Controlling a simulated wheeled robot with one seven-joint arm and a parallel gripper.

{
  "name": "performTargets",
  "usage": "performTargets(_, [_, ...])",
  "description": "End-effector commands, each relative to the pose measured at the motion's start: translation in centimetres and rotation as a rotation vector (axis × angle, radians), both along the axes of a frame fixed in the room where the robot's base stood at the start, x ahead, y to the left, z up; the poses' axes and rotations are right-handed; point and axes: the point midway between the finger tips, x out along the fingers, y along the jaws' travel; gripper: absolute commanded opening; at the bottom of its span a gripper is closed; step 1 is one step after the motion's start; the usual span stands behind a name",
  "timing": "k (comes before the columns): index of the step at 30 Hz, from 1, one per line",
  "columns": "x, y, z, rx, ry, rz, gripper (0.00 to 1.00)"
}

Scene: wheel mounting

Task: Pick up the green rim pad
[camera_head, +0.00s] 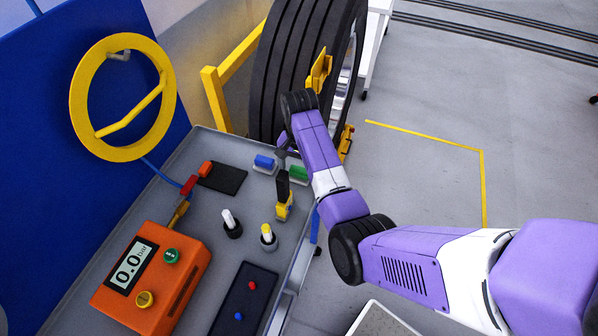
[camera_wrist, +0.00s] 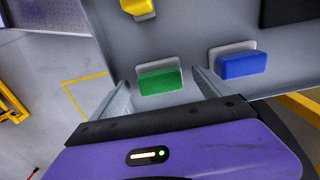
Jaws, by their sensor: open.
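The green rim pad (camera_head: 298,173) sits on a light holder near the far right edge of the grey workbench top, partly behind my arm in the head view. In the wrist view the green pad (camera_wrist: 160,82) lies ahead, between the lines of my two fingers. My gripper (camera_wrist: 162,92) is open and empty, with a finger on each side of the pad's direction. It appears apart from the pad, though the exact gap is hard to tell. In the head view my gripper (camera_head: 283,146) is small and partly hidden by my wrist, near the bench's far edge.
A blue pad (camera_head: 264,163) sits close beside the green one; it also shows in the wrist view (camera_wrist: 241,63). A yellow tool (camera_head: 284,207) with a black top stands nearer. A large tyre (camera_head: 300,70) rises behind the bench. An orange gauge box (camera_head: 150,279) stands at the near left.

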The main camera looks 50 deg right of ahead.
Motion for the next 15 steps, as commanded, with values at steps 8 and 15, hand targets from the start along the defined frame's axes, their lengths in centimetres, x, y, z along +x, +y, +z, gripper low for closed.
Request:
performTargets(8, [0.02,0.00,-1.34,-0.001,-0.001,0.000,0.89])
performTargets(15, [0.02,0.00,-1.32,-0.001,-0.001,0.000,0.64])
